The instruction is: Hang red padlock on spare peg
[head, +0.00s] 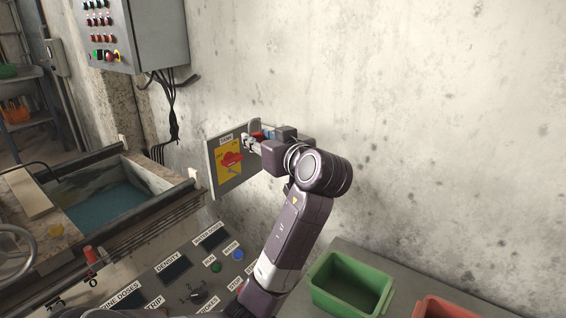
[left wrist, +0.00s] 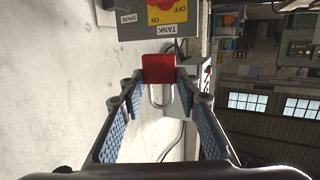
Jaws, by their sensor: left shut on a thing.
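The red padlock (left wrist: 158,68) is held between the fingertips of my left gripper (left wrist: 160,76), with its silver shackle pointing toward the palm in the left wrist view. In the head view my left gripper (head: 264,140) is at the right side of the grey switch panel (head: 221,182), and only a bit of red padlock (head: 258,134) shows. A SPARE label (left wrist: 127,18) is on the panel beside the TANK label (left wrist: 167,28). I cannot make out the spare peg clearly; the gripper hides that part in the head view. My right gripper is not in view.
The panel carries a red rotary switch (head: 231,158) on a yellow plate. A control desk (head: 177,268) with labelled buttons stands below. A green bin (head: 326,292) and a red bin (head: 446,307) are at the lower right. A control cabinet (head: 150,35) hangs above left.

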